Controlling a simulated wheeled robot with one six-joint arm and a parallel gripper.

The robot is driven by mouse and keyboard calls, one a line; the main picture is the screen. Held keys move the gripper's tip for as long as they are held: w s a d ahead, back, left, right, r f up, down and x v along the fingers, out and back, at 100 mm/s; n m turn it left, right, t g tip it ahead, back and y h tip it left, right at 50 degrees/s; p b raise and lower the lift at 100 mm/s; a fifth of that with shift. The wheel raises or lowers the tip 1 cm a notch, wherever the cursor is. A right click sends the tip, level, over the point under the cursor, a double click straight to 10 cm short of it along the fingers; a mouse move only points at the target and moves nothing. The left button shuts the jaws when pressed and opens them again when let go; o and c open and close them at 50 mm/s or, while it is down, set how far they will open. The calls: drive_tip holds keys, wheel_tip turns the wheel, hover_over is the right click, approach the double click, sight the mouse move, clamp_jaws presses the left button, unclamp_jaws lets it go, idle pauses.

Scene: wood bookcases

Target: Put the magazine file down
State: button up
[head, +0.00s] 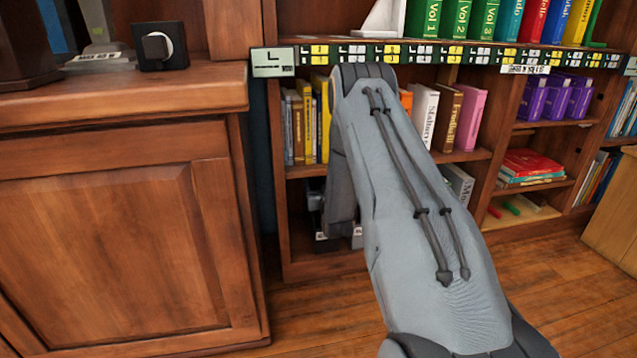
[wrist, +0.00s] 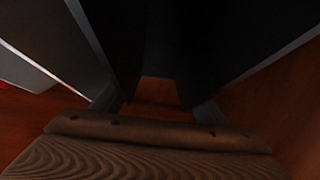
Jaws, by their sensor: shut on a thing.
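My gripper (head: 316,203) reaches into the lower bay of the bookcase, mostly hidden behind my own arm in the head view. In the wrist view my gripper (wrist: 157,103) is shut on a dark thing, which I take to be the magazine file (wrist: 215,40). Its dark panels fill the upper middle of that view, with a reddish-brown wood surface around and below. The picture is very dim, so the file's full outline and whether its base touches the shelf cannot be told. In the head view small black-and-white parts show low in the bay, too hidden to identify.
The bookcase shelf (head: 470,156) above the bay holds several upright books. A wooden cabinet (head: 110,230) stands close on the left. Open wood floor (head: 570,290) lies at the lower right.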

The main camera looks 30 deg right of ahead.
drive_tip(key=o, duration=1.8)
drive_tip(key=shift+f, duration=0.1)
drive_tip(key=shift+o, duration=0.2)
drive_tip(key=p+v, duration=0.5)
drive_tip(key=v, duration=0.7)
drive_tip(key=shift+r, duration=0.2)
